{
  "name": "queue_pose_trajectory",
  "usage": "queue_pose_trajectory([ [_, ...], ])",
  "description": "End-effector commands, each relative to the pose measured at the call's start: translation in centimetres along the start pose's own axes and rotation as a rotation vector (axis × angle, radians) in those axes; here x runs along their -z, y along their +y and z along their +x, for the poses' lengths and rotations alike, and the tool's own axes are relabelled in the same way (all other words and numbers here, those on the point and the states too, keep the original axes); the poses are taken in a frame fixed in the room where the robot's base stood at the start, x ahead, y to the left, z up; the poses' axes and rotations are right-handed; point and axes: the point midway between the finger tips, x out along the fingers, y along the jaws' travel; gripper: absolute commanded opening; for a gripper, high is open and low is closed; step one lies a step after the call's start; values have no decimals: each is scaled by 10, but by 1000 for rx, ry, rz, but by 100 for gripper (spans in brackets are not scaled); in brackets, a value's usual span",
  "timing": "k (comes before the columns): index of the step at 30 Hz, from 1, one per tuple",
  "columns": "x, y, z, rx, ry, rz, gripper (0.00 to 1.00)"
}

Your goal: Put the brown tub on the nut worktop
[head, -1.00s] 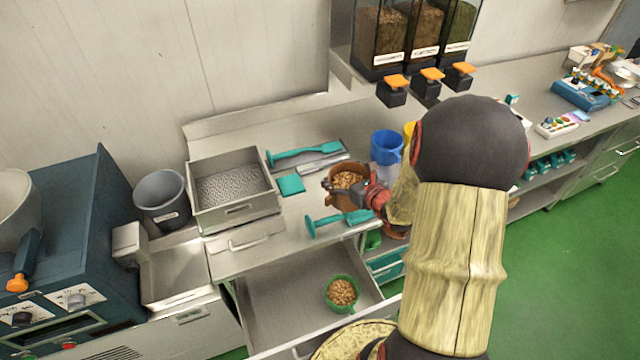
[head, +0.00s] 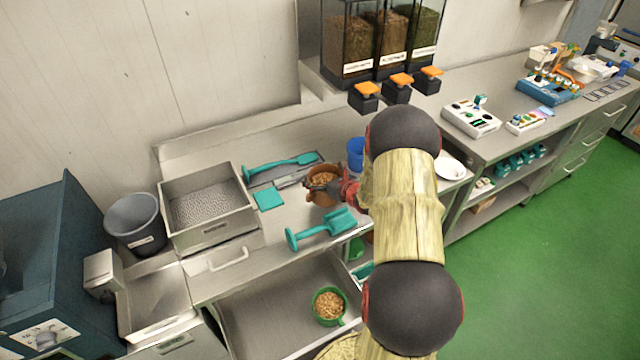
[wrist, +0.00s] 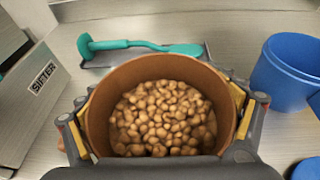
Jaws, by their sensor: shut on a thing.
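The brown tub (head: 314,199), full of round tan nuts, is at the nut worktop (head: 278,225), between two teal scoops. In the wrist view the tub (wrist: 180,68) fills the middle and looks upright. My gripper (head: 325,187) is shut on it, with a finger on each side of its wall; the gripper also shows in the wrist view (wrist: 160,128). The tub's underside is hidden, so I cannot tell whether it touches the worktop.
One teal scoop (head: 320,230) lies in front of the tub, another (head: 280,165) behind. A metal sifter box (head: 210,228) stands left. A blue jug (head: 356,153) is close behind right. Below, an open drawer (head: 265,310) holds a green cup (head: 330,306) of nuts.

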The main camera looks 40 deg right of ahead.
Motion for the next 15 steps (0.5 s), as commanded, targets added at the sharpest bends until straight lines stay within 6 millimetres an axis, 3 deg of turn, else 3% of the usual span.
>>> queue_pose_trajectory([
  [5,4,-4,8,0,-2,-1,45],
  [11,30,-5,19,0,-1,2,45],
  [15,32,-6,20,1,-3,0,45],
])
